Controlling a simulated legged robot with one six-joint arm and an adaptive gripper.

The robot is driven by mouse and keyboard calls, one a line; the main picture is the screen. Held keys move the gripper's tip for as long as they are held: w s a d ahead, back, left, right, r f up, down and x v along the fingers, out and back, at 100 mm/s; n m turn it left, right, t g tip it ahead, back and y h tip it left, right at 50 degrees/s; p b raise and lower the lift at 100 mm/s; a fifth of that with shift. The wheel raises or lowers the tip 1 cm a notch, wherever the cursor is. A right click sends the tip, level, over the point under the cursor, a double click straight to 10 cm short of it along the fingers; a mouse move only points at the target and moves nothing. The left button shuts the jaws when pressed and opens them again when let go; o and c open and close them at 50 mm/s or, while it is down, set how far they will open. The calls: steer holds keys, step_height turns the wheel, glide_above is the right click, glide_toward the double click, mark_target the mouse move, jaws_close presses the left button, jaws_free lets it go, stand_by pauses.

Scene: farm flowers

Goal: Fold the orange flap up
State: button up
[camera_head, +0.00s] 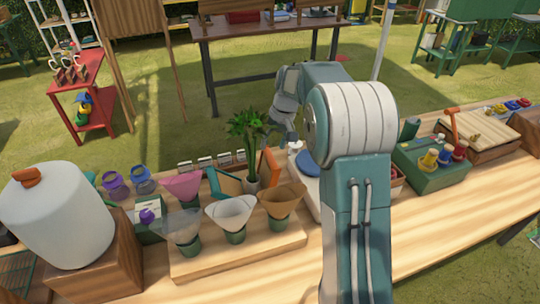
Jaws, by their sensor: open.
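An orange flap (269,168) stands tilted just right of a potted green plant (246,138), behind the paper cones. A teal frame-like panel (224,182) leans on the plant's left side. My gripper (281,137) is open, small in view, above and slightly right of the orange flap. It looks apart from the flap, but its fingertips are too small to judge contact. My own arm covers much of the bench right of the flap, so what lies there is partly hidden.
Pink, white and tan cones (281,199) stand in green cups on a wooden board (200,262) in front of the flap. A blue round thing (308,163) lies right of it. A white tank (60,215) stands left; a green box (428,170) stands right.

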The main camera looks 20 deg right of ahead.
steer(key=v, duration=0.6)
steer(key=shift+r, duration=0.2)
steer(key=shift+s, duration=0.1)
